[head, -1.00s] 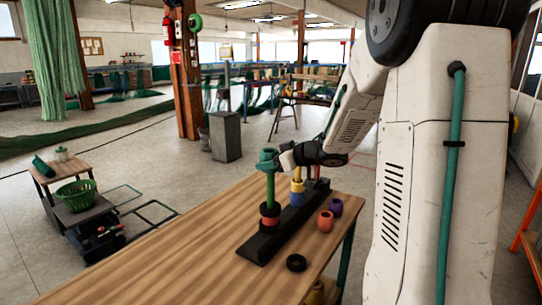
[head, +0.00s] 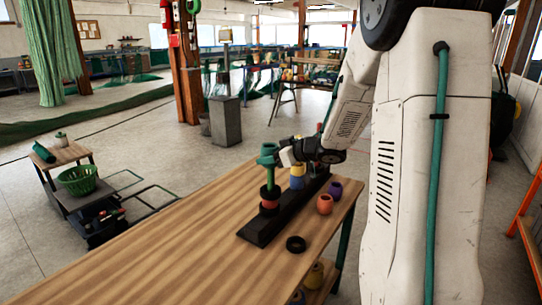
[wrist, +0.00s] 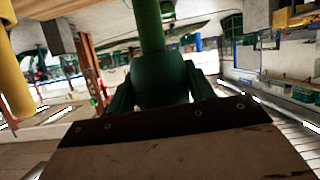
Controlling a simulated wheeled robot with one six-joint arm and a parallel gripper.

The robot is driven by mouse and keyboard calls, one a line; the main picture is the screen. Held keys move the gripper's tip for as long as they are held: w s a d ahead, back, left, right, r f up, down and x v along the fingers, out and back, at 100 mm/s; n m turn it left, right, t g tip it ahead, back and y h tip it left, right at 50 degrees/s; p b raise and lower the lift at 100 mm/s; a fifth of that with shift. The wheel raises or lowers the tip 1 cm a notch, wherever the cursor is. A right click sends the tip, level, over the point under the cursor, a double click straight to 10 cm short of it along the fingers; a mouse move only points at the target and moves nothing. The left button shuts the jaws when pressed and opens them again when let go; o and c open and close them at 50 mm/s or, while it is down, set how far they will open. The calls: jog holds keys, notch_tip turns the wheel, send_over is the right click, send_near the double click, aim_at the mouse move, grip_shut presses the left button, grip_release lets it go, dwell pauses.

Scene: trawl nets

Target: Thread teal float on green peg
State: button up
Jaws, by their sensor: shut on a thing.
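The teal float (head: 267,151) is at the top end of the green peg (head: 269,174), in line with it. My gripper (head: 279,156) is shut on the float from the right, well above the rack (head: 263,232). In the wrist view, the float (wrist: 160,83) sits between my fingers and the green peg (wrist: 148,28) meets it from the picture's top. The contact hides how far the peg enters the float. A black ring and a red float (head: 269,203) are low on the green peg.
Behind it on the rack stands a peg with yellow and blue floats (head: 297,178); a yellow peg (wrist: 14,85) is close in the wrist view. An orange float (head: 324,204), a purple float (head: 335,189) and a black ring (head: 296,244) lie loose. The table's left part is clear.

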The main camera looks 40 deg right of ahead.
jog(key=o, duration=1.1)
jog(key=shift+c, duration=0.2)
jog(key=shift+s, duration=0.1)
jog(key=v, duration=0.7)
jog(key=shift+s, duration=0.25)
jog(key=shift+d+r, duration=0.1)
jog(key=shift+d, duration=0.1)
